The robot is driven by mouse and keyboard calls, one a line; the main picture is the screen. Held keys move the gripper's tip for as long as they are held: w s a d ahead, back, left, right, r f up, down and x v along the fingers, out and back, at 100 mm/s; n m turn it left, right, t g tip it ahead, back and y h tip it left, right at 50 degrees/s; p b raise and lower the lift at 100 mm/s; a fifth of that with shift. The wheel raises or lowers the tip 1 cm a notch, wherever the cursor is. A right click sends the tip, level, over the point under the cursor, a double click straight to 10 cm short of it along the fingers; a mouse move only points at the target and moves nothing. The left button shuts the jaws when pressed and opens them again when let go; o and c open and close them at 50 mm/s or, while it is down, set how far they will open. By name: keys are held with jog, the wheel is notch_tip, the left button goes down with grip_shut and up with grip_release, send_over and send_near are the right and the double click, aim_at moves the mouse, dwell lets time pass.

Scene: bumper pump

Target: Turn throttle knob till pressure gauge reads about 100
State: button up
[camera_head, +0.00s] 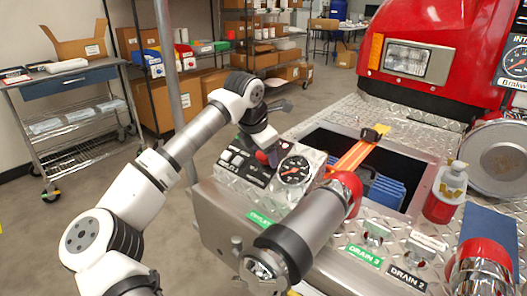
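The pressure gauge (294,170) is a round black dial with white markings on the panel of the bumper; its reading is too small to make out. A red knob (268,157) sits just left of the gauge, partly hidden by my gripper. My gripper (264,145) comes down from above at the knob, very close to it. I cannot tell whether it touches the knob, and its fingers are too small and dark to show whether they are open or shut.
The panel (243,165) carries switches and labels. A large metal pipe fitting with a red collar (345,185) juts out in front of the gauge. An open bay (400,165) holds blue hose and an orange strap. A metal cart (75,120) and shelves with boxes stand behind on the left.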

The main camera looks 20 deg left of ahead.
jog(key=v, duration=1.3)
jog(key=shift+s+r, duration=0.15)
jog(key=shift+r, duration=0.2)
